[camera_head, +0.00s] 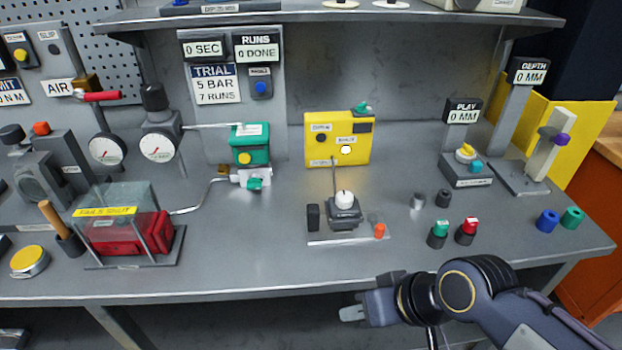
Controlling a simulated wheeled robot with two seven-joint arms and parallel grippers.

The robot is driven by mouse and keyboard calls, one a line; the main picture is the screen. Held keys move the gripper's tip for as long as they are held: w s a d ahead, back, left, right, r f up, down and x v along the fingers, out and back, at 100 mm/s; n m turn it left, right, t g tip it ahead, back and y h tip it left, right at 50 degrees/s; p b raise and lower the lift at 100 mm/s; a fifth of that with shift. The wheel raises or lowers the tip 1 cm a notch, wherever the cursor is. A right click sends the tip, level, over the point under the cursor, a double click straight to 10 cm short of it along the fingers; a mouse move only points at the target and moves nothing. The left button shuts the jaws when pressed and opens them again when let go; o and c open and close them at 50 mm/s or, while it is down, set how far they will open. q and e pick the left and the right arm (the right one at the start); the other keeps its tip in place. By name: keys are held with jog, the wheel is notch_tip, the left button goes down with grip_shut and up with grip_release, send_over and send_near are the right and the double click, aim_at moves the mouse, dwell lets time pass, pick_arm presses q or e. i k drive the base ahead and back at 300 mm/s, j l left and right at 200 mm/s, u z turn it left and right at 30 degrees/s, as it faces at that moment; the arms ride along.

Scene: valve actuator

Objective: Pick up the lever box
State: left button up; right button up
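No readable label marks a lever box. The likeliest match is a small dark grey box (343,217) with a white round knob on top and a thin upright rod, on a light plate in the middle of the bench. A yellow box (325,139) with labels stands behind it, and the rod overlaps its lower edge. My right gripper (350,313) is in front of the bench's front edge, below and apart from the dark box, pointing left. Its fingers are small and seen side-on, so their opening is unclear. My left gripper is out of view.
A black block (313,217) and an orange piece (380,231) flank the dark box. Green (438,234) and red (467,231) capped cylinders stand to its right. A clear-covered red unit (130,231) is at left. The bench (250,250) is bare between that unit and the plate.

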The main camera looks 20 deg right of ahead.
aim_at(351, 224)
jog(key=z, duration=1.35)
